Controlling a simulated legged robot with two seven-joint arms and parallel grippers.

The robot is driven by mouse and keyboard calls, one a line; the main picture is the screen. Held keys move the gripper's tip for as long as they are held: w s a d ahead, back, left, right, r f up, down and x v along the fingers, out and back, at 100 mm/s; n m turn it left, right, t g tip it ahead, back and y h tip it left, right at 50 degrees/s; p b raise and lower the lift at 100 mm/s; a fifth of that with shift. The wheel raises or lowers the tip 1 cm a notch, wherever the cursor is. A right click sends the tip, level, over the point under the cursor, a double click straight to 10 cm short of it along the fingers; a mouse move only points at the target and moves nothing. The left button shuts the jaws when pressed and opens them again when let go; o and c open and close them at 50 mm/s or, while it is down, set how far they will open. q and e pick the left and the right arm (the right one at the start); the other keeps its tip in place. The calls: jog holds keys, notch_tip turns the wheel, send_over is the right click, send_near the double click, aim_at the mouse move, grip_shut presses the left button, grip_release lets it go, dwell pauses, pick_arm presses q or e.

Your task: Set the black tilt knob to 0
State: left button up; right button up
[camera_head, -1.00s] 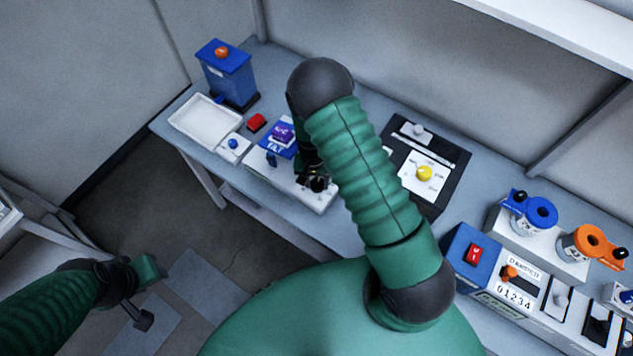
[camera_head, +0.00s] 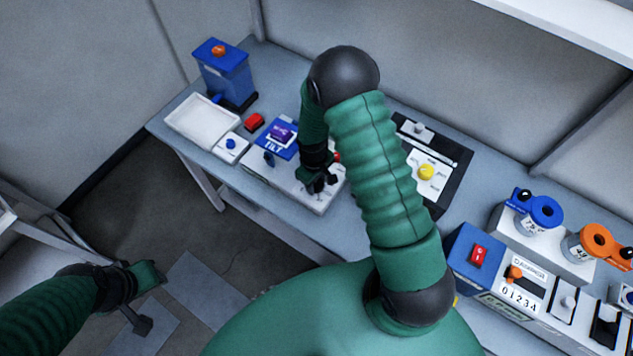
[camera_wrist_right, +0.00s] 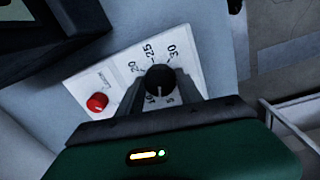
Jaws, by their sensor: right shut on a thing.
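The black tilt knob (camera_wrist_right: 160,79) sits on a white panel (camera_wrist_right: 124,62) with a printed number scale; 20, 25 and 30 can be read, and the lower numbers are partly covered. My right gripper (camera_wrist_right: 164,88) is shut on the knob, one finger on each side. A white pointer line on the knob faces the gripper's palm in the right wrist view. In the head view my right gripper (camera_head: 318,182) is over the tilt unit (camera_head: 262,174), hiding the knob. My left gripper (camera_head: 146,300) hangs over the floor at lower left, away from the table; its jaw state is unclear.
A red button (camera_wrist_right: 97,102) is beside the scale. A white tray (camera_head: 203,121) and a blue box (camera_head: 224,80) stand at the left. A black board (camera_head: 443,185) with a yellow knob (camera_head: 426,172) is right of my arm. The damper unit (camera_head: 520,285) is farther right.

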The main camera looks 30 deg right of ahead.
jog(key=n, duration=0.3)
jog(key=shift+w+r+n, duration=0.1)
jog(key=shift+w+n, duration=0.1)
jog(key=shift+n, duration=0.1)
jog(key=n, duration=0.2)
jog(key=shift+d+n+p, duration=0.1)
jog(key=shift+n+p, duration=0.2)
jog(key=shift+n, duration=0.1)
jog(key=n+p, duration=0.1)
jog(key=n, duration=0.2)
jog(key=shift+t, duration=0.3)
jog(key=shift+n+p, duration=0.4)
jog(key=shift+n, duration=1.3)
jog(key=shift+y, duration=0.3)
jog(key=o, duration=1.4)
jog(key=shift+c, duration=0.2)
